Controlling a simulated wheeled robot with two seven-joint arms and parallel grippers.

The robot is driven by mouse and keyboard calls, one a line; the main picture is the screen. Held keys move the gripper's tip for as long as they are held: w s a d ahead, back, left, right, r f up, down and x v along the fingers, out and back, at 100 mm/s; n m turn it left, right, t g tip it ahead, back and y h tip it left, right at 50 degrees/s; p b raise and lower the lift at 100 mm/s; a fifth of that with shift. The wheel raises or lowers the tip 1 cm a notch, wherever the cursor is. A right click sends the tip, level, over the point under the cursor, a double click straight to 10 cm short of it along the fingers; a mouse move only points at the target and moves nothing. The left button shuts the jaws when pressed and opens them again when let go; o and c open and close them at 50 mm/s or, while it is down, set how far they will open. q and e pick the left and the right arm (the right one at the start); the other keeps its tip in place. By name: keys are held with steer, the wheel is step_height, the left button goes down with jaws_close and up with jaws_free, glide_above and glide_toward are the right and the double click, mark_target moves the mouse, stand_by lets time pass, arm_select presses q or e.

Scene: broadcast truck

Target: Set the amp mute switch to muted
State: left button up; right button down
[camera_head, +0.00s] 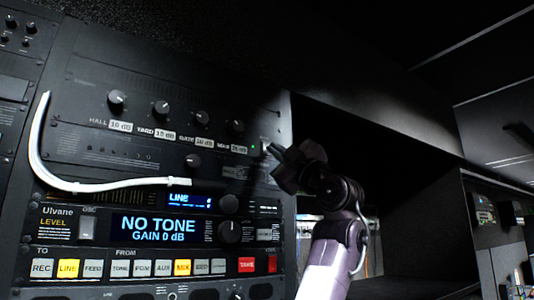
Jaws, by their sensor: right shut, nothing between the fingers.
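A dark rack panel (75,100) with several knobs and white dB labels fills the upper rack. A small green light (255,147) glows at its right end, with tiny lettering that I cannot read. My right gripper (272,152) is shut and empty, its tips in front of the panel's right end by that light. I cannot tell whether the tips touch the panel. I cannot make out the mute switch or its setting; the gripper and its shadow cover part of that area. My left gripper is not in view.
Below is a unit with a blue display (158,227) reading NO TONE, GAIN 0 dB, above a row of lit buttons (182,268). A white cable (38,150) curves across the rack's left. Dark open space (400,180) lies right of the rack.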

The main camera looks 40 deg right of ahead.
steer(key=shift+w, duration=0.5)
stand_by(0.8)
steer(key=shift+s+f, duration=0.1)
steer(key=shift+s, duration=0.05)
steer(key=shift+s+b, duration=0.4)
steer(key=shift+s, duration=0.25)
steer(key=s+b, duration=0.2)
steer(key=s, duration=0.1)
steer(key=s+r, duration=0.1)
steer(key=shift+s+a+b, duration=0.35)
steer(key=shift+s+b, duration=0.05)
steer(key=shift+f, duration=0.1)
